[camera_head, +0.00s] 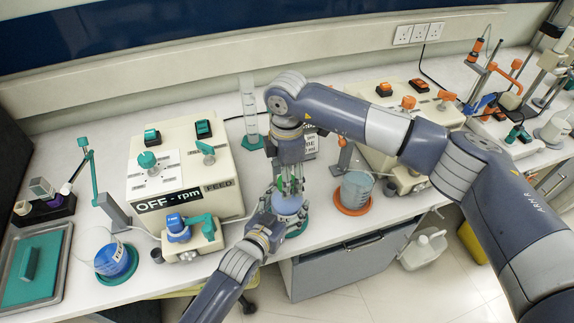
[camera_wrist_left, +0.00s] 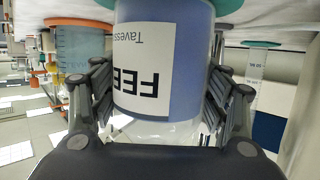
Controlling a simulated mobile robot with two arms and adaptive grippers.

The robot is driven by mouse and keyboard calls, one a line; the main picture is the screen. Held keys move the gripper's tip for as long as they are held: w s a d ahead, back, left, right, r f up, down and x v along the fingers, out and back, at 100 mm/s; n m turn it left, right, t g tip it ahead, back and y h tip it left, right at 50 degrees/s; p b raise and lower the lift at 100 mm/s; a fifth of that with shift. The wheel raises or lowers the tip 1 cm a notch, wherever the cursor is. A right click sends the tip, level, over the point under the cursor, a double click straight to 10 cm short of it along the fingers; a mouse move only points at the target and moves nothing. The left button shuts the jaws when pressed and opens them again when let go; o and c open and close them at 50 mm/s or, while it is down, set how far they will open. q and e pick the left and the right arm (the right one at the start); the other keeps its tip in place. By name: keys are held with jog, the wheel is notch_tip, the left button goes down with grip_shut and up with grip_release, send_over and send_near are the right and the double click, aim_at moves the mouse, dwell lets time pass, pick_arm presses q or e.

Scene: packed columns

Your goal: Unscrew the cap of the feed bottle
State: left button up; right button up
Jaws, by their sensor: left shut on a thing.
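The feed bottle (camera_head: 287,206) stands near the front edge of the bench, over a teal ring (camera_head: 299,230). In the left wrist view its white FEED label (camera_wrist_left: 142,65) appears upside down. My left gripper (camera_head: 274,212) reaches in from the front. Its fingers lie on both sides of the bottle and are shut on it, also in the left wrist view (camera_wrist_left: 160,105). My right gripper (camera_head: 289,181) points down from above, at the bottle's top. Green shows between its fingers, where the cap would be; the fingers hide most of it, and their grip is unclear.
A beaker (camera_head: 356,188) on an orange ring stands close to the right. The pump box (camera_head: 184,165) marked FEED is behind left, with a blue pump head (camera_head: 178,228). A measuring cylinder (camera_head: 249,108) stands behind. A blue vessel (camera_head: 114,260) and a tray (camera_head: 62,290) are at left.

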jog(key=shift+f, duration=0.45)
